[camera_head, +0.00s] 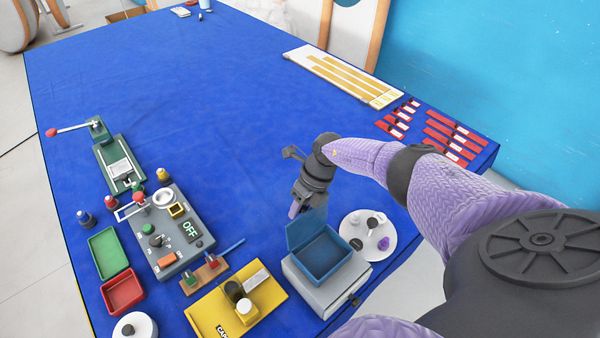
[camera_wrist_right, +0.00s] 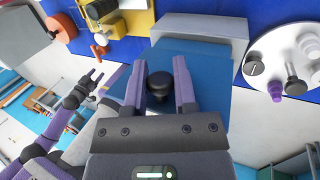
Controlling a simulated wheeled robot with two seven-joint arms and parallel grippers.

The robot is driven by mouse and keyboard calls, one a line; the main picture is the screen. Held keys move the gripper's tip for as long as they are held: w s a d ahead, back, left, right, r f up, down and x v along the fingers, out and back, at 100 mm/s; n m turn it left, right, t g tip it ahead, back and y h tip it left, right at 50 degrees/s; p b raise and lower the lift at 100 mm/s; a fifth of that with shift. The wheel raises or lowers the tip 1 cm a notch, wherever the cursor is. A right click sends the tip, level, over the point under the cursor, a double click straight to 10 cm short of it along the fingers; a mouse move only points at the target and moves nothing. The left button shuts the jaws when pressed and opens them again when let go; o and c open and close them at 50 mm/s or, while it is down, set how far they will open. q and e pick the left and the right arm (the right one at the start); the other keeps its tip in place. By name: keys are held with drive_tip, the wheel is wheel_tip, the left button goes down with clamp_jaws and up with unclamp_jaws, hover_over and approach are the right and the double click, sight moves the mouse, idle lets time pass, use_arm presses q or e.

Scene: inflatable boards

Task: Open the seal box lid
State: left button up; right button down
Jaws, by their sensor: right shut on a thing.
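The seal box (camera_head: 324,259) is an open-topped blue box on a light grey base near the table's front edge. Its blue lid (camera_head: 305,230) stands raised along the box's far-left side, and the inside of the box shows. My right gripper (camera_head: 296,209) is at the top of the lid. In the right wrist view, its two purple fingers are shut on the black lid knob (camera_wrist_right: 159,85), with the blue lid (camera_wrist_right: 205,70) behind. My left gripper (camera_wrist_right: 92,77) shows small at the left of that view, its fingers apart and empty.
A round white plate (camera_head: 368,222) with knobs stands right of the box. A yellow tray (camera_head: 205,315), a grey control panel (camera_head: 186,235), and green (camera_head: 108,254) and red (camera_head: 122,291) trays lie to the left. The middle of the blue table (camera_head: 220,100) is clear.

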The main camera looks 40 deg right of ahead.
idle(0.3)
drive_tip(key=shift+c, duration=2.3)
unclamp_jaws()
drive_tip(key=shift+w+f, duration=0.1)
drive_tip(key=p+v, duration=0.1)
drive_tip(key=v, duration=0.9)
